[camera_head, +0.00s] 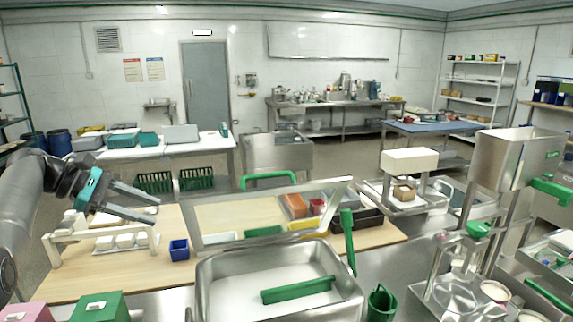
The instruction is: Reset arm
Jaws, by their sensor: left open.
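My left gripper (128,203) comes in from the left and hangs above the left part of the wooden table top. Its two grey fingers point right and are parted, with nothing seen between them. Its body has a teal band. My right gripper does not show in this view.
A blue bin (179,250) stands on the table right of the rack. A steel tray (225,279) with a green bar (298,290) is at the front middle. A steel hopper machine (502,160) rises at right. Green and pink boxes sit front left.

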